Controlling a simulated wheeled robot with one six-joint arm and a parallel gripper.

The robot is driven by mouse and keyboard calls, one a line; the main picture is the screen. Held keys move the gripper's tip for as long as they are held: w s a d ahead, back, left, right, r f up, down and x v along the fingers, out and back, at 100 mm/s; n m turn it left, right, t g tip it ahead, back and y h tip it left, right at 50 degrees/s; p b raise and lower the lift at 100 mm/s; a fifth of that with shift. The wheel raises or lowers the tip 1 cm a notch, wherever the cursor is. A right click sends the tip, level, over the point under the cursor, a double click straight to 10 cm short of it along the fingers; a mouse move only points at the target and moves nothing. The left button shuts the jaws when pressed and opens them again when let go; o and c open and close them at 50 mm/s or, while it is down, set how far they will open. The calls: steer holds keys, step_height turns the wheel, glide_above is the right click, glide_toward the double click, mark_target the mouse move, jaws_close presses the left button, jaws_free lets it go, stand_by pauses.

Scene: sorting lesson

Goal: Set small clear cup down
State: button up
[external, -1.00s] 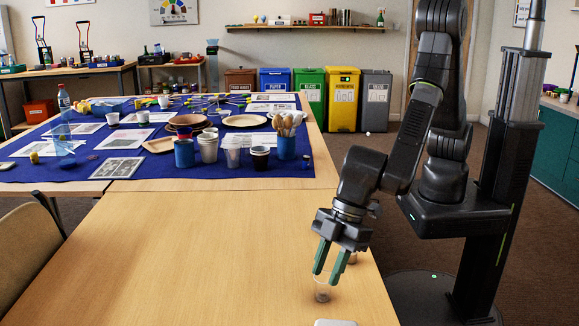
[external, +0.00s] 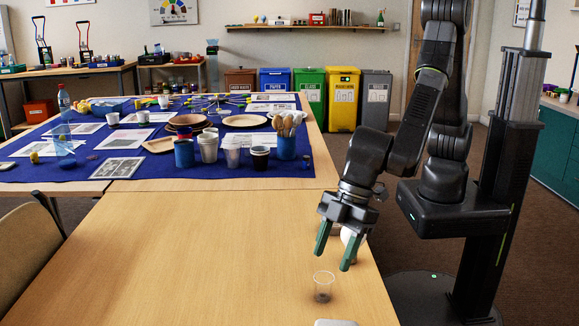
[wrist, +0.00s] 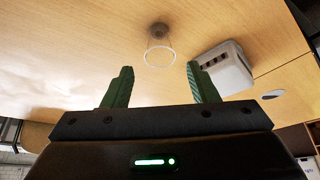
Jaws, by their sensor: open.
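The small clear cup (external: 323,288) stands upright on the bare wooden table near its front right. It also shows in the wrist view (wrist: 159,52), as a clear rim with a darker base. My gripper (external: 332,261) is open above the cup and apart from it. In the wrist view its two green fingers (wrist: 159,68) are spread wide with nothing between them, and the cup lies beyond their tips.
A white object (external: 349,238) is partly hidden behind my gripper. A white slotted box (wrist: 228,70) stands beside the cup in the wrist view. A blue-covered table (external: 100,185) with cups, bowls and papers is behind. The wooden table's left and middle are clear.

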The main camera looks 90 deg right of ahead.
steer(key=v, duration=0.8)
steer(key=shift+r, duration=0.25)
